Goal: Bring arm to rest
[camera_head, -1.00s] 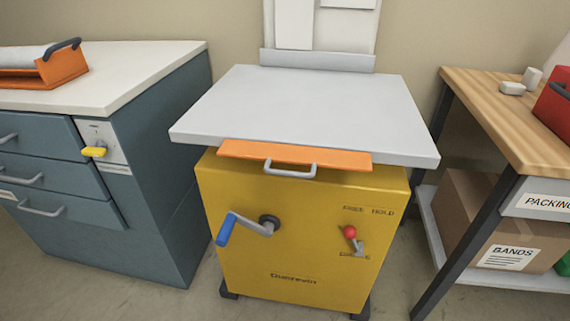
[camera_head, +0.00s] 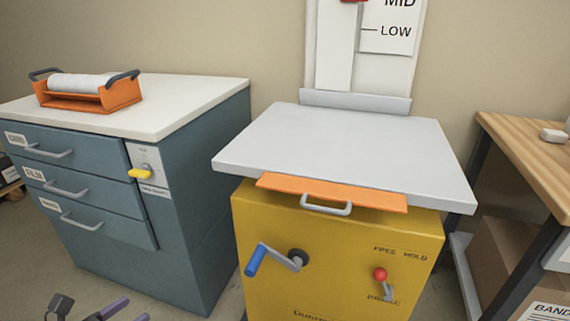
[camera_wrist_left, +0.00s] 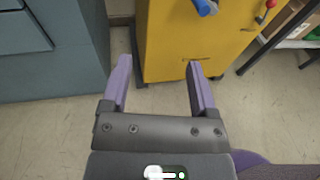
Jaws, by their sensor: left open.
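My left gripper (camera_wrist_left: 159,85) is open and empty in the left wrist view, its two purple fingers spread apart. It points toward the floor and the lower front of the yellow machine (camera_wrist_left: 200,40). In the head view the left gripper (camera_head: 125,312) shows only in part, at the bottom edge to the left of the machine, apart from it. The blue crank handle (camera_head: 256,260) sticks out from the machine's front, and it also shows at the top of the left wrist view (camera_wrist_left: 206,6). My right gripper is not in view.
A blue-grey drawer cabinet (camera_head: 205,190) stands on the left, with an orange holder (camera_head: 120,95) and white roll on top. The machine has a grey top (camera_head: 345,145), an orange tray (camera_head: 385,199) and a red-knobbed lever (camera_head: 381,275). A wooden bench (camera_head: 530,160) stands right. Floor lies between cabinet and machine.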

